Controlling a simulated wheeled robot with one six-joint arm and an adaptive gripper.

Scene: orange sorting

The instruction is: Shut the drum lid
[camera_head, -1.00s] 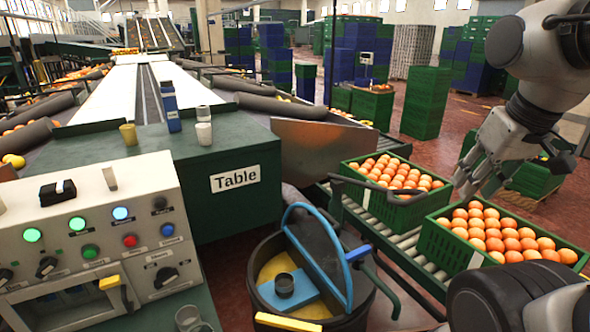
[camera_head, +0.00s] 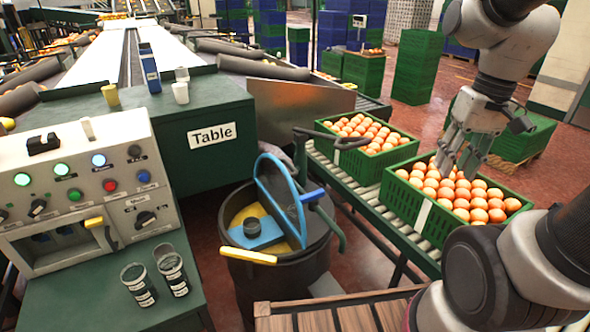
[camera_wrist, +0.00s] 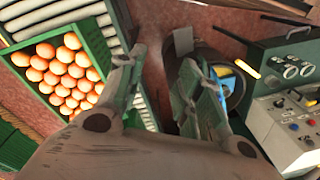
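The dark drum (camera_head: 285,275) stands on the floor in front of the table, with a yellow inside. Its lid (camera_head: 283,205), a dark panel with a blue rim, is raised and steeply tilted over the opening. A yellow handle (camera_head: 248,256) sticks out at the drum's front. A blue piece (camera_head: 250,234) with a dark cup (camera_head: 252,227) on it sits in the drum's mouth. My gripper (camera_head: 457,165) is open and empty, appearing over the near orange crate, right of the drum and apart from it. In the wrist view the gripper (camera_wrist: 163,62) has its fingers spread; the right finger partly hides the drum (camera_wrist: 236,92).
Two green crates of oranges, the far one (camera_head: 333,150) and the near one (camera_head: 398,205), stand on a roller conveyor (camera_head: 350,192) right of the drum. A control panel (camera_head: 85,195) and two glasses (camera_head: 172,272) are at left. A wooden slatted surface (camera_head: 345,318) is at the front.

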